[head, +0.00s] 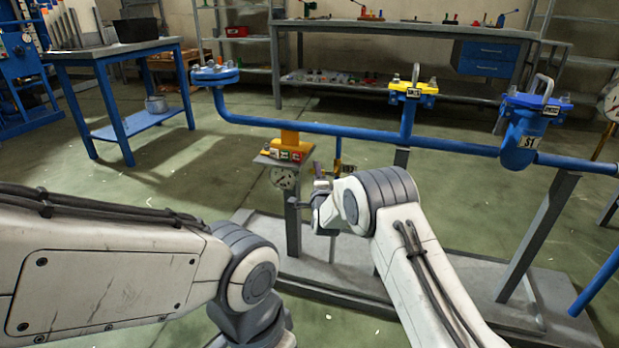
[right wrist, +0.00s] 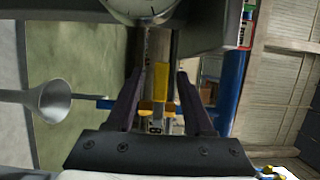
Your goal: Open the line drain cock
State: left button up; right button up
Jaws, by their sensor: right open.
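The line drain cock appears to be the small yellow and brass fitting (head: 338,168) under the blue pipe in the head view, partly hidden by my right wrist. In the right wrist view a yellow part (right wrist: 161,80) lies between my fingers, with gaps on both sides. A brass-yellow piece (right wrist: 146,107) and a partly hidden label lie lower between them; I cannot tell which part is the cock's handle. My right gripper (right wrist: 160,72) is open around these parts. In the head view its fingers are mostly hidden. My left gripper is outside the head view.
A pressure gauge (head: 284,177) hangs left of the fitting; its dial shows close by in the wrist view (right wrist: 145,8). The blue pipe (head: 310,128) runs above, with yellow (head: 413,92) and blue (head: 523,130) capped housings. A grey post (head: 293,225) stands close to my right wrist.

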jog(key=shift+w, duration=0.8)
grip_shut()
jog(key=shift+d, duration=0.1)
dwell(0.8)
